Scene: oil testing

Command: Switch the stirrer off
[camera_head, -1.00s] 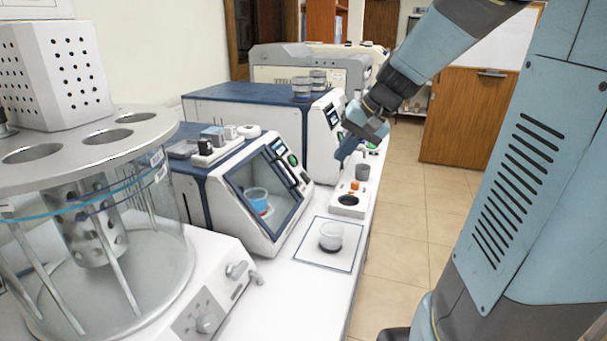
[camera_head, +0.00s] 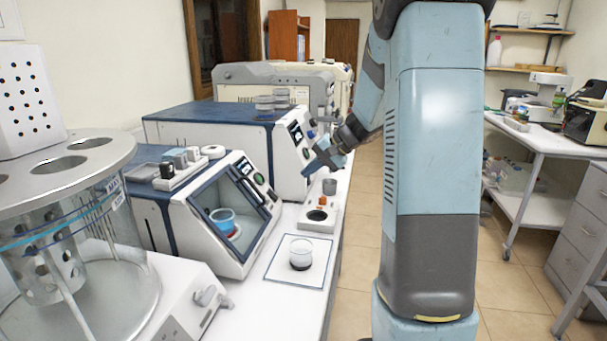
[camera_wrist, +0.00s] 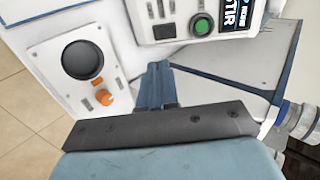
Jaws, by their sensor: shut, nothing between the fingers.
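In the wrist view a white control panel carries a round green button (camera_wrist: 202,25), several slots and a label ending in "TIR". It appears to belong to the nearer white and blue machine (camera_head: 215,215), whose window shows a blue cup inside.
A small white box with a black round top (camera_wrist: 82,60) and orange knob (camera_wrist: 106,97) stands beside my fingers. The farther machine (camera_head: 205,130) is close to my gripper. Floor lies open to the right.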

